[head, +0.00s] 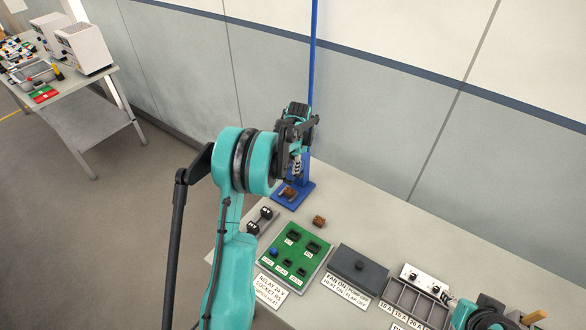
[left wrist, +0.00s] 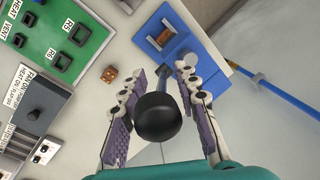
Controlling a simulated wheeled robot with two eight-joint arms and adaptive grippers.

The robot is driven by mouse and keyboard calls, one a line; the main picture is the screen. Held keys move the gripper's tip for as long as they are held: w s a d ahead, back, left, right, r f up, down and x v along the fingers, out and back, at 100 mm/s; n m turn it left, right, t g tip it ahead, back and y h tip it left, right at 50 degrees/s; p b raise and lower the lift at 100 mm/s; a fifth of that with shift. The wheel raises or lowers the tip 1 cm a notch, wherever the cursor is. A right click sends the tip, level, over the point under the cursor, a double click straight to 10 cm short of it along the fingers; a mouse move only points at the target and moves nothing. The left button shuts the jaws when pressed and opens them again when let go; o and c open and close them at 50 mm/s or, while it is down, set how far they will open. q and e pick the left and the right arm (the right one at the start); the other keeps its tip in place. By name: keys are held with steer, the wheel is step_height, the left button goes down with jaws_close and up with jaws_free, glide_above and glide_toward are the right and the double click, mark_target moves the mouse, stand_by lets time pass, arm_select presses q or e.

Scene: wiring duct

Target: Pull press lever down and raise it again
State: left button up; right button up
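The blue press stands at the far end of the table, with its base (head: 283,201) under my left gripper (head: 297,168) and a tall blue post (head: 314,60) rising behind. In the left wrist view the base (left wrist: 184,45) holds a brown part (left wrist: 161,38). The press lever's black ball knob (left wrist: 158,116) sits between the two fingers of my left gripper (left wrist: 165,72). A gap shows beside the knob at the right finger, so the gripper looks open around it. In the head view the lever is hidden by the gripper. My right gripper (head: 492,318) is partly cut off at the bottom right.
A loose brown block (head: 319,221) lies near the press. A green socket board (head: 296,252), a dark switch box (head: 358,267) and a compartment tray (head: 414,303) line the table. A side table (head: 95,92) with white machines stands at the far left.

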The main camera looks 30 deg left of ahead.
arm_select(q)
steer(key=shift+f, duration=0.3)
jaws_close()
